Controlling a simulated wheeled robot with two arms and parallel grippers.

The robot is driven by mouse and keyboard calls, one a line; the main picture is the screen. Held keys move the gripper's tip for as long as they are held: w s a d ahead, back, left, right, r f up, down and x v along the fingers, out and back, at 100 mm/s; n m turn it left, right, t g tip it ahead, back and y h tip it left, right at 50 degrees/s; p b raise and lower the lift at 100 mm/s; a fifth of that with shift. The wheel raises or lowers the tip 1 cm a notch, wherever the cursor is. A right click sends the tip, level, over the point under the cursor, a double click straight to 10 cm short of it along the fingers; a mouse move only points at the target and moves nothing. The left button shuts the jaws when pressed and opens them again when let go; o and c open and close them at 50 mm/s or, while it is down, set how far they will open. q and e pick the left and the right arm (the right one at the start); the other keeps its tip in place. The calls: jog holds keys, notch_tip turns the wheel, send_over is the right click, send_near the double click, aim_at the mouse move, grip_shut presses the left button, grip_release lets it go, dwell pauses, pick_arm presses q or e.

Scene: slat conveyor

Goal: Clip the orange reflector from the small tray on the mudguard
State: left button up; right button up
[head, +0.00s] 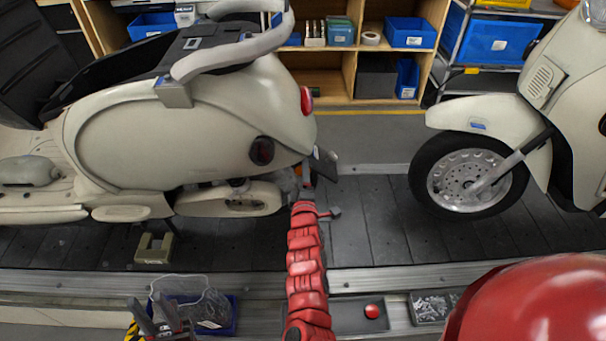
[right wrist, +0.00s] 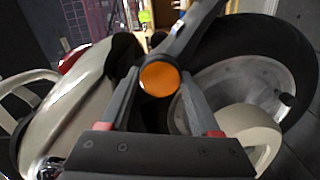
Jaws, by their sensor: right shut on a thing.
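The orange reflector (right wrist: 160,78) is a round disc held between the fingertips of my right gripper (right wrist: 160,88). In the head view my right gripper (head: 310,186) is at the rear of the left scooter, partly hidden by its own arm. The dark mudguard (head: 324,164) hangs below the tail light; in the right wrist view a dark strip (right wrist: 190,32) runs right behind the reflector. I cannot tell whether the two touch. The small tray (head: 345,326) by the conveyor's near edge holds a red round reflector (head: 372,311). My left gripper (head: 154,313) is open, low at left.
A blue bin (head: 232,322) with a clear bag is beside my left gripper. A tray of screws (head: 432,307) lies right of the small tray. A second scooter's front wheel (head: 468,180) stands at right. Shelves with blue bins (head: 410,32) are behind.

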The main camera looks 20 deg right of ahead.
jog(key=o, duration=1.4)
jog(key=shift+s, duration=0.1)
jog(key=v, duration=1.7)
jog(key=shift+s+r, duration=0.1)
